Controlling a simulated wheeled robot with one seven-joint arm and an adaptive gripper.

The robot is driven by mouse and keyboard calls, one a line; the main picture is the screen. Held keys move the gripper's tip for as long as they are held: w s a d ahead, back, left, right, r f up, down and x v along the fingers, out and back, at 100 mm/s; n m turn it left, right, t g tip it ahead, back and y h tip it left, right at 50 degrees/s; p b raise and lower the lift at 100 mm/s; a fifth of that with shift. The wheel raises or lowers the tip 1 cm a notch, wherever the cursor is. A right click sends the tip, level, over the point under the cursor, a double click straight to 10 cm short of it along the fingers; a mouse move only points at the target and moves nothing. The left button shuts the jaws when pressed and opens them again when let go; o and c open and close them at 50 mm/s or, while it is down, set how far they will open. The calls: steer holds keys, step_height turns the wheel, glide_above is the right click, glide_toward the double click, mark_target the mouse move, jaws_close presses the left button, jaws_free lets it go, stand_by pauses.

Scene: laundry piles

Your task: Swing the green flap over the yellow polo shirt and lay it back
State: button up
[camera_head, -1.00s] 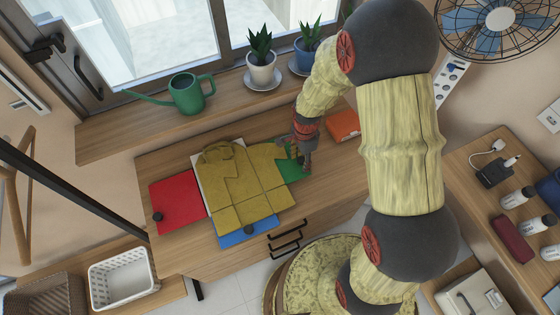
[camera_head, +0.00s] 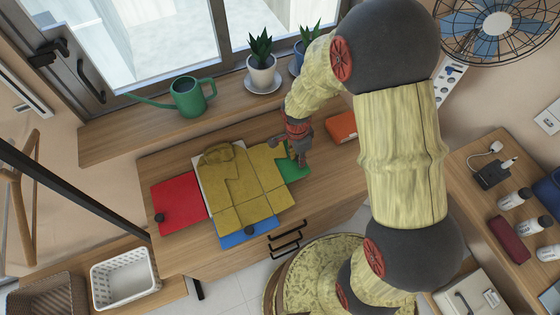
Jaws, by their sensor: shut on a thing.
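The yellow polo shirt (camera_head: 243,186) lies spread flat on the folding board on the wooden table, its collar toward the window. The green flap (camera_head: 296,172) shows on the board's right side, partly under the shirt's right sleeve. My gripper (camera_head: 302,163) is down at the green flap and shut on it, just right of the sleeve. My gripper hides part of the flap, and its fingertips are small in this view. The red flap (camera_head: 178,204) lies flat on the left with a dark knob.
An orange box (camera_head: 342,127) lies on the table right of my gripper. A green watering can (camera_head: 188,97) and potted plants (camera_head: 262,72) stand on the sill behind. A white basket (camera_head: 122,278) is at the lower left. The right part of the table is mostly clear.

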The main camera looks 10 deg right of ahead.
steer(key=shift+r, duration=0.15)
steer(key=shift+a+r, duration=0.15)
steer(key=shift+r, duration=0.05)
steer(key=shift+s+a+r+h+b, duration=0.15)
steer(key=shift+a+r+h+b, duration=0.25)
steer(key=shift+r, duration=0.35)
steer(key=shift+s+a+r+h+b, duration=0.1)
steer(key=shift+a+r+h, duration=0.1)
steer(key=shift+a+r, duration=0.4)
steer(key=shift+d+r, duration=0.15)
steer(key=shift+c, duration=0.2)
steer(key=shift+o, duration=0.2)
steer(key=shift+s+a+r+h+b, duration=0.15)
steer(key=shift+a+r+h+b, duration=0.15)
steer(key=shift+a+r+b, duration=0.55)
steer(key=shift+s+a+r, duration=0.1)
steer(key=shift+a+r, duration=0.45)
steer(key=shift+c, duration=0.2)
steer(key=shift+a, duration=0.1)
